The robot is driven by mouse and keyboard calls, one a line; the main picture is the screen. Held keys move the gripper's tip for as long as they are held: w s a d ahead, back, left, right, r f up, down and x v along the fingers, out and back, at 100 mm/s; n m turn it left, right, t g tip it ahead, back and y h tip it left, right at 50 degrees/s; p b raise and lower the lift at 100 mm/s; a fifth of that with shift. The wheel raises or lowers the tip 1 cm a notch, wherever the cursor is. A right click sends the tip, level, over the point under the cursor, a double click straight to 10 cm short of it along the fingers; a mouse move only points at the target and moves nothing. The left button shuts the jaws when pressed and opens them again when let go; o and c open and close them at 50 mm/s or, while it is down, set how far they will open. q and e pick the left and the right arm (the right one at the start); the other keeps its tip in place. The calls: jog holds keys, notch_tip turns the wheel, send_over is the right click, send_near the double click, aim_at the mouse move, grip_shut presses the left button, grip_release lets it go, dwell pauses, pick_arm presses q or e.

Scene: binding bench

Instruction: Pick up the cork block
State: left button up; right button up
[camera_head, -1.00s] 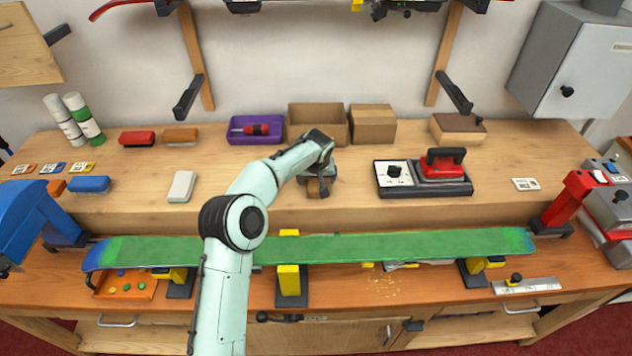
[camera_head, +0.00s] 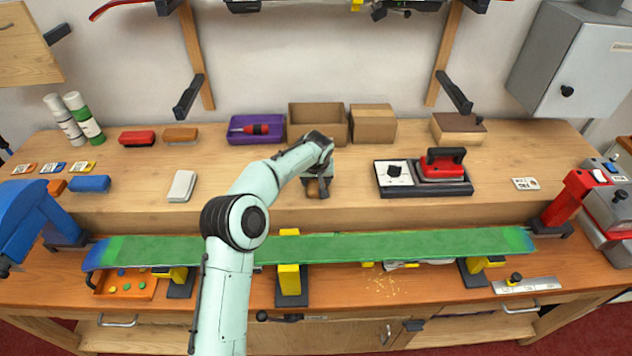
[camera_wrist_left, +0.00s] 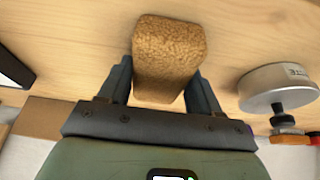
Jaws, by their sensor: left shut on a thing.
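The cork block (camera_wrist_left: 168,55) is a brown, grainy block with rounded edges. In the left wrist view it sits between the two fingers of my left gripper (camera_wrist_left: 162,88), which is shut on it. The gripper and arm hide the rest. I cannot tell whether the block is clear of the shelf. My right gripper is not in view.
A round metal tin (camera_wrist_left: 278,88) stands close beside the gripper in the wrist view. A purple tray (camera_head: 256,128), an open cardboard box (camera_head: 318,125) and a red iron (camera_head: 443,165) stand nearby. A green ski (camera_head: 400,245) lies across yellow supports in front.

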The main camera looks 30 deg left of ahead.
pick_arm(q)
notch_tip(320, 180, up, 20)
jog(key=p, duration=0.2)
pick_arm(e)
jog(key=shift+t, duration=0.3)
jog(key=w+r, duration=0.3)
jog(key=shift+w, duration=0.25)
pick_arm(q)
jog(key=shift+r, duration=0.1)
jog(key=o, duration=0.5)
jog(key=c, duration=0.3)
